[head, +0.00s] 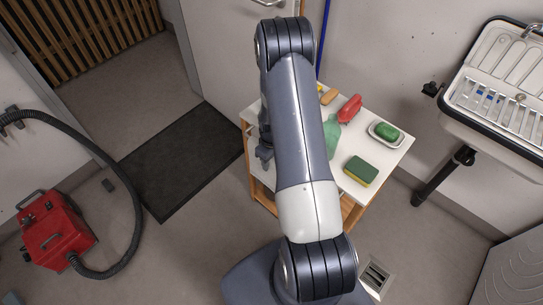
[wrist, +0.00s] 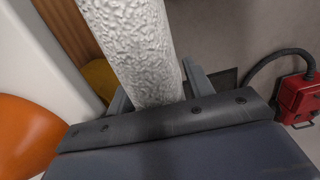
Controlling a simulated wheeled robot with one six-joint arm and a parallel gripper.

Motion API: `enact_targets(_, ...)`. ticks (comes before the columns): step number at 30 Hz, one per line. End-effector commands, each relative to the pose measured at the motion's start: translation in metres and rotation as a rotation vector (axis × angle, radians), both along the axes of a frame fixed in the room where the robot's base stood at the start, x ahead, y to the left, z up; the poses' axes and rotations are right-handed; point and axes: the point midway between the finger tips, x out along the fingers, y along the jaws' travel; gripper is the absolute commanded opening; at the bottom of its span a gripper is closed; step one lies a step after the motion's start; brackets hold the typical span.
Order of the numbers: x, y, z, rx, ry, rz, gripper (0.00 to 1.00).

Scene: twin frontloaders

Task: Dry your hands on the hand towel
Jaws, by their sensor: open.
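A white, bumpy-textured, roll-like thing (wrist: 132,45), which looks like the hand towel, runs down between my gripper's fingers in the wrist view. My gripper (wrist: 157,92) is open, with one finger on each side of it. I cannot tell whether either finger touches it. In the head view my gripper (head: 265,155) hangs at the left edge of the small white-topped cart (head: 398,152). I cannot make out the towel in the head view; my arm covers that part of the cart.
The cart holds a green bottle (head: 333,138), a sponge (head: 361,171), green soap (head: 386,130) on a dish and a red brush (head: 349,108). A sink (head: 490,95) is at right. A red vacuum (head: 55,235) stands left. The dark mat (head: 178,160) lies clear.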

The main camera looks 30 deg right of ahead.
Motion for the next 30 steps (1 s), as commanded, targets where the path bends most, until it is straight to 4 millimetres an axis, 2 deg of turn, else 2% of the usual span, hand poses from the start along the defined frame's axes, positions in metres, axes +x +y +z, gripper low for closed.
enact_targets(6,0.0,0.0,0.0,0.0,0.0,0.0,0.49)
enact_targets(20,0.0,0.0,0.0003,0.0,0.0,0.0,0.11)
enact_targets(30,0.0,0.0,0.0004,0.0,0.0,0.0,0.1)
